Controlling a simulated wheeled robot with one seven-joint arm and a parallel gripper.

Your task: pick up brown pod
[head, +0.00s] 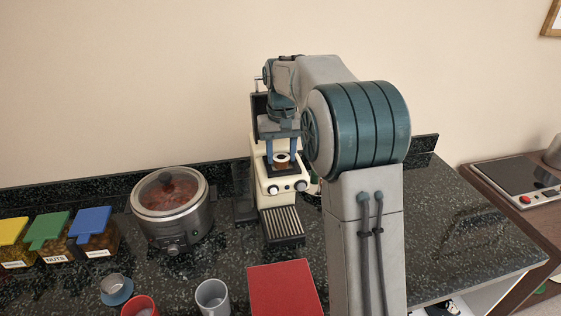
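A small round brown thing with a pale ring-shaped top, probably the brown pod (282,165), sits at the front of the cream coffee machine (265,187). My gripper (282,154) points down over it, in front of the machine. Its two blue fingers stand apart, one on each side of the round thing. The fingers look open, with no clear sign of a grip. The view is too small to show whether either fingertip touches it. My arm hides part of the machine's right side.
A steel slow cooker (171,222) stands left of the machine. Yellow, green and blue-lidded containers (94,235) are at far left. A red box (285,288), a grey cup (212,298) and a red cup (139,306) stand in front. The counter (450,240) at right is mostly clear.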

